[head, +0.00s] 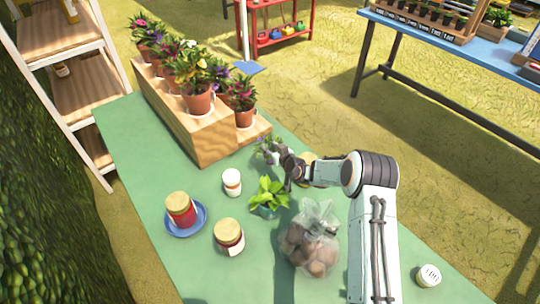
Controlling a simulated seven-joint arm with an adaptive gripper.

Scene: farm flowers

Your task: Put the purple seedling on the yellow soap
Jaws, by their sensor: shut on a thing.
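The purple seedling (266,147), a small plant with green leaves and purple blooms, is at the tip of my gripper (281,157), near the right edge of the green table. My gripper is shut on it; the fingers hide its lower part, and I cannot tell whether it touches the table. A yellowish thing (308,157), perhaps the yellow soap, shows just behind my gripper's wrist. It is mostly hidden, so its shape is unclear. The seedling is to its left, apart from it in the picture.
On the green table (135,150) stand a green potted plant (268,193), a bag of brown lumps (311,245), a white bottle (232,182), a jar (229,236), a red jar (181,209) on a blue plate (187,232), and a white tin (428,275). A wooden flower stand (205,140) fills the back.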

